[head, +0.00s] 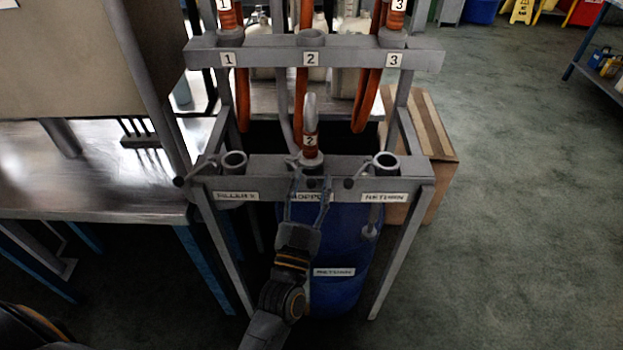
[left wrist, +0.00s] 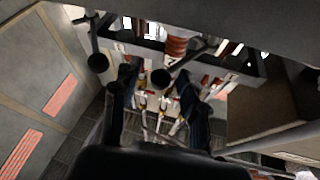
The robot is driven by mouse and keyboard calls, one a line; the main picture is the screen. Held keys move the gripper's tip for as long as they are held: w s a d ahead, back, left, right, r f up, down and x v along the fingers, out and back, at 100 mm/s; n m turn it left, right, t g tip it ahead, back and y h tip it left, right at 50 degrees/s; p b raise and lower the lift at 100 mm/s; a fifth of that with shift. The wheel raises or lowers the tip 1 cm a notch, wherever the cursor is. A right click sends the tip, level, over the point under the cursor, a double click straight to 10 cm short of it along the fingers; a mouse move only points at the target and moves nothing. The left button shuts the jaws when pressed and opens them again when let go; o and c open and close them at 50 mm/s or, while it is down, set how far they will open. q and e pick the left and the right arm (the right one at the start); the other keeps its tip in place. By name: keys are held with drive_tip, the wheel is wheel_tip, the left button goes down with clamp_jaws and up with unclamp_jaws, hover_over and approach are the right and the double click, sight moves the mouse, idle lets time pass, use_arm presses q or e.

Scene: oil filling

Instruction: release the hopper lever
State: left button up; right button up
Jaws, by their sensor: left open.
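The rack's lower bar (head: 262,165) has three sockets, and the middle one carries a partly covered HOPPER label (head: 308,197). Nozzle 2 (head: 310,143) with an orange band stands upright in the middle socket. The hopper lever (head: 292,162) is small beside this socket and partly hidden. My left gripper (head: 309,192) is open in front of the hopper label. In the left wrist view, a black lever knob (left wrist: 161,77) shows between my open left fingers (left wrist: 158,88). I cannot tell whether they touch it. My right gripper is out of view.
The filler lever knob (head: 179,182) sticks out left, and the return lever (head: 350,182) is at the right. A blue drum (head: 345,260) stands under the rack. A metal table (head: 90,190) is left, a cardboard box (head: 442,150) right.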

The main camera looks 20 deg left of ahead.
use_arm(q)
drive_tip(key=shift+w+r, duration=0.15)
drive_tip(key=shift+w, duration=0.15)
clamp_jaws()
